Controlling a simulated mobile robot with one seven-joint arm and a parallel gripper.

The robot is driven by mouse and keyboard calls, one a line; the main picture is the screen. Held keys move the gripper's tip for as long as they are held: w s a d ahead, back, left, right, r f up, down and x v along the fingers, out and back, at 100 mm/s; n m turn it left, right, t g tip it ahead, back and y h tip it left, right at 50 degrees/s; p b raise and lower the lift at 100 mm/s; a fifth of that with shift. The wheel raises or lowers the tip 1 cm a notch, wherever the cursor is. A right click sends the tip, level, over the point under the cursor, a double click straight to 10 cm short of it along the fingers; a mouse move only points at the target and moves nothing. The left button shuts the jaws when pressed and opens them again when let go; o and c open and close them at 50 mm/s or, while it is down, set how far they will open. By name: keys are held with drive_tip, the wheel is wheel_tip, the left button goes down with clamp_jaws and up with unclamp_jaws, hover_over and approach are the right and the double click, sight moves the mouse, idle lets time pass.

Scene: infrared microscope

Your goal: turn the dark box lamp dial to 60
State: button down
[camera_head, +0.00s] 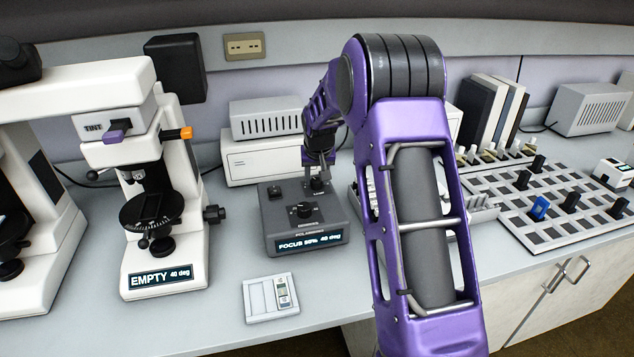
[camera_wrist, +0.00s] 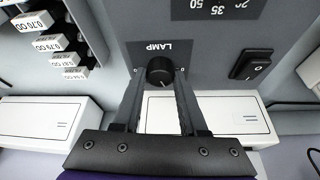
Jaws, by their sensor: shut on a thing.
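The dark box (camera_head: 283,230) stands on the bench and has a front display reading "FOCUS 50% 40 deg". My gripper (camera_head: 318,184) is over its back right part. In the wrist view, the black round lamp dial (camera_wrist: 160,71) sits beside an upside-down "LAMP" label. My gripper (camera_wrist: 160,78) has its two fingertips on either side of this dial and is shut on it. The dial's setting cannot be read. In the head view the lamp dial is mostly hidden by my gripper.
Another black knob (camera_head: 304,210) is on the box's middle, and a black rocker switch (camera_wrist: 250,65) is on the panel. A microscope marked "EMPTY 40 deg" (camera_head: 160,190) stands left. A small slide tray (camera_head: 271,298) lies in front. A slotted rack (camera_head: 560,215) is at right.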

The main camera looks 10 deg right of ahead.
drive_tip(key=m, duration=0.1)
drive_tip(key=m+h, duration=0.1)
drive_tip(key=m, duration=0.1)
drive_tip(key=shift+a+m+g, duration=0.2)
drive_tip(key=shift+m+g, duration=0.1)
drive_tip(key=shift+w+m+g+h, duration=0.1)
drive_tip(key=shift+m+g+h, duration=0.4)
drive_tip(key=shift+m, duration=1.2)
drive_tip(key=shift+c, duration=2.2)
unclamp_jaws()
drive_tip(key=p+v, duration=0.2)
drive_tip(key=v, duration=1.5)
drive_tip(key=shift+s+a, duration=0.2)
drive_tip(key=shift+a, duration=0.1)
drive_tip(key=shift+r, duration=0.15)
